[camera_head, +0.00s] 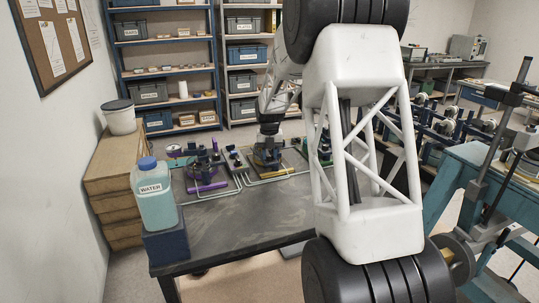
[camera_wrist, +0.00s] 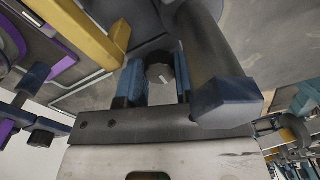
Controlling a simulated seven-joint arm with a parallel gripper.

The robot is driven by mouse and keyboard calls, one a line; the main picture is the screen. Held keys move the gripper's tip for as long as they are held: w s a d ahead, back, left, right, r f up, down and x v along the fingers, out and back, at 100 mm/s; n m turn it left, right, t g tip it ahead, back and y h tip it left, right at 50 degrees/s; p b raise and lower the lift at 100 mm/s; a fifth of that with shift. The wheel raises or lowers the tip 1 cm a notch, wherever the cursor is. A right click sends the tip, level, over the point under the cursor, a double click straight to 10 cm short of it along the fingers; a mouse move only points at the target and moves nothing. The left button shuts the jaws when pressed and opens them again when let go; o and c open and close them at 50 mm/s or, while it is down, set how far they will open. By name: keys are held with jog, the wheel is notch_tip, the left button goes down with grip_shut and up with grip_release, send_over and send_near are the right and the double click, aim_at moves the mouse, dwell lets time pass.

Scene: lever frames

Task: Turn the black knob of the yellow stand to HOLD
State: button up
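The yellow stand (camera_head: 281,173) is on the dark table in the head view, below my gripper. In the wrist view its yellow bar (camera_wrist: 82,28) runs across the upper left. The black knob (camera_wrist: 160,72) with a small pale mark is between the two blue fingers of my gripper (camera_wrist: 158,88). One finger is on each side of the knob, close to it. I cannot tell whether they touch it. In the head view my gripper (camera_head: 268,150) points down over the stand, and the knob cannot be made out. No HOLD label is readable.
A purple stand (camera_head: 207,187) is left of the yellow one. A large dark cylinder with a blue end (camera_wrist: 225,90) is close by on the right in the wrist view. A water jug (camera_head: 153,200) stands at the table's left corner. The front tabletop (camera_head: 235,220) is clear.

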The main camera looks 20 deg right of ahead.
jog(key=shift+m, duration=0.4)
jog(key=shift+c, duration=0.2)
jog(key=shift+m, duration=0.9)
jog(key=m, duration=1.1)
jog(key=o, duration=0.9)
jog(key=shift+r, duration=0.1)
